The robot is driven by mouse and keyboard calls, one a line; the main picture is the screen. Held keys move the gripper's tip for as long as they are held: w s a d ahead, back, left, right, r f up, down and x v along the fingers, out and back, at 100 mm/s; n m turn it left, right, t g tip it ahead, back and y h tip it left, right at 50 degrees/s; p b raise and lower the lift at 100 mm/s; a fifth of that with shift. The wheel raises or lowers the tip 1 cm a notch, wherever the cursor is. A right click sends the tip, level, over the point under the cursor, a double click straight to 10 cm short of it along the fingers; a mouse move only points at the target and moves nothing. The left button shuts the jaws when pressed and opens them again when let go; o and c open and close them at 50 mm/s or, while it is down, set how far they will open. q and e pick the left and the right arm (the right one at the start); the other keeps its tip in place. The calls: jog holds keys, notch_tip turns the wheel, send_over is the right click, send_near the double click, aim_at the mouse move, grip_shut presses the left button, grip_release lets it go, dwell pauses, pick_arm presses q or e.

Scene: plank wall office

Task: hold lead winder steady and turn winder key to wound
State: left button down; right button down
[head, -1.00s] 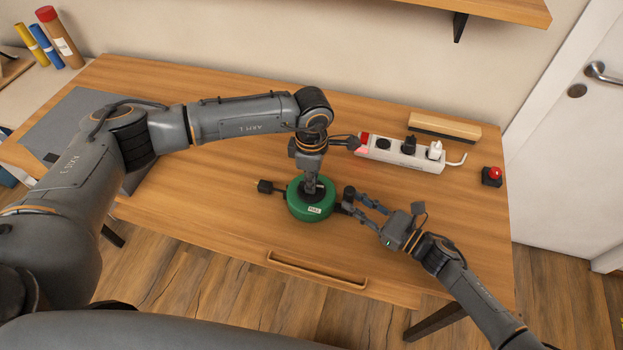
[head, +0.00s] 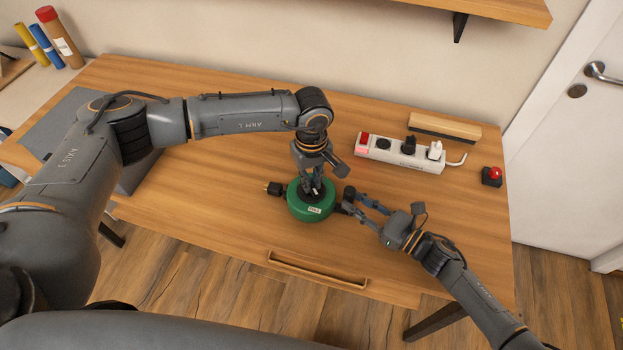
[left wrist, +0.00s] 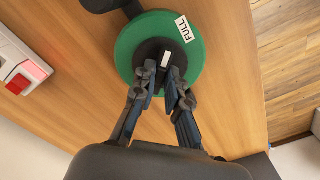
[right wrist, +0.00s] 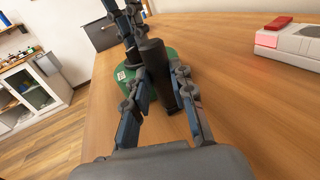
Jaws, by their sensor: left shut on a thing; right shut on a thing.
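The lead winder (head: 298,209) is a round green drum lying flat on the desk, with a white label that reads FULL in the left wrist view. The winder key (left wrist: 166,60), dark with a white mark, is at its black hub. My left gripper (head: 315,189) reaches down from above and is shut on the key. My right gripper (head: 348,201) comes from the right and is shut on the winder's dark upright handle (right wrist: 156,62), beside the drum. A black plug (head: 273,188) with brass prongs lies at the drum's left side.
A white power strip (head: 400,153) with a lit red switch lies behind and to the right. A wooden block (head: 445,126) and a red button (head: 493,175) are farther right. The front desk is clear.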

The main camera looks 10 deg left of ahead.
pick_arm(q)
jog(key=shift+m, duration=1.1)
jog(key=c, duration=1.4)
grip_release()
jog(key=shift+o, duration=0.2)
notch_tip(320, 180, up, 12)
